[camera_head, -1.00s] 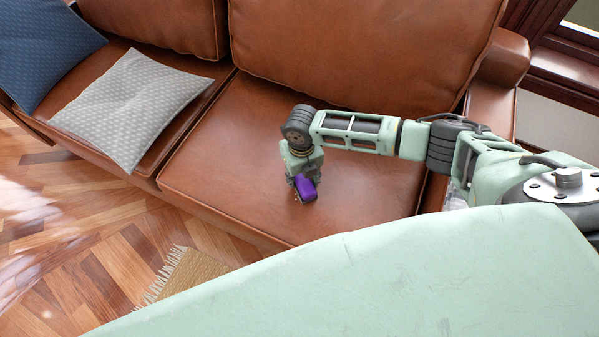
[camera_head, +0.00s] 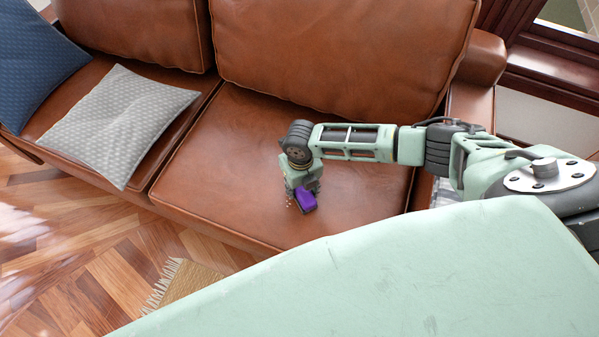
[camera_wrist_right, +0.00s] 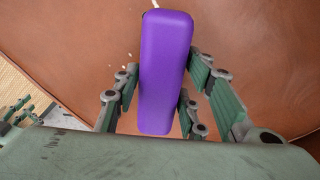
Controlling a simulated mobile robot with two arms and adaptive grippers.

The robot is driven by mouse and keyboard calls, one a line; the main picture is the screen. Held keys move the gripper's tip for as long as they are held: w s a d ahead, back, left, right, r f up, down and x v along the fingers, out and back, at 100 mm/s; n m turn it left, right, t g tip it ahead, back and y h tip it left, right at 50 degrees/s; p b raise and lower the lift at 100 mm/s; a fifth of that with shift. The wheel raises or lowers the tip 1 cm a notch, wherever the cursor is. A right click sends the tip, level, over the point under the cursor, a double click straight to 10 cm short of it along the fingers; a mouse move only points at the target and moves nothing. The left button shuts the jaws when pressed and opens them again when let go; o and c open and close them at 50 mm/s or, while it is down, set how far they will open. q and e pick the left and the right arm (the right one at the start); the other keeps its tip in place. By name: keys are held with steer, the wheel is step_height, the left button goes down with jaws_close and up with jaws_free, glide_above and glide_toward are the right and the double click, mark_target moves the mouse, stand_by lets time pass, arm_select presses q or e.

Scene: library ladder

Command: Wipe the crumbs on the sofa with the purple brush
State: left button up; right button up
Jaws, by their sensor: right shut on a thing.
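The purple brush (camera_head: 305,199) is held by my right gripper (camera_head: 304,188) low over the right seat cushion of the brown sofa (camera_head: 240,130). In the right wrist view the brush (camera_wrist_right: 165,70) stands between both fingers of the right gripper (camera_wrist_right: 160,100), its long purple back facing the camera. Small pale crumbs (camera_head: 290,203) lie on the cushion just left of the brush. A few crumbs (camera_wrist_right: 124,67) also show beside it in the right wrist view. The brush's underside is hidden, so I cannot tell whether it touches the leather.
A grey cushion (camera_head: 118,118) and a blue cushion (camera_head: 36,62) lie on the sofa's left part. A fringed rug (camera_head: 185,284) lies on the wooden floor in front. The sofa's armrest (camera_head: 480,57) is at right. The seat behind my right arm is clear.

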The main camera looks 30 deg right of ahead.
arm_select(q)
steer(key=shift+s+a+f+p, duration=0.15)
steer(key=shift+s+f, duration=0.1)
steer(key=shift+s, duration=0.4)
steer(key=shift+s+a+f+p, duration=0.1)
steer(key=shift+s+f+p, duration=0.15)
steer(key=shift+s, duration=0.4)
steer(key=shift+s+a+f+p, duration=0.15)
steer(key=shift+s+f, duration=0.15)
steer(key=shift+s, duration=0.35)
arm_select(e)
steer(key=shift+s+a, duration=0.75)
steer(key=shift+a, duration=0.05)
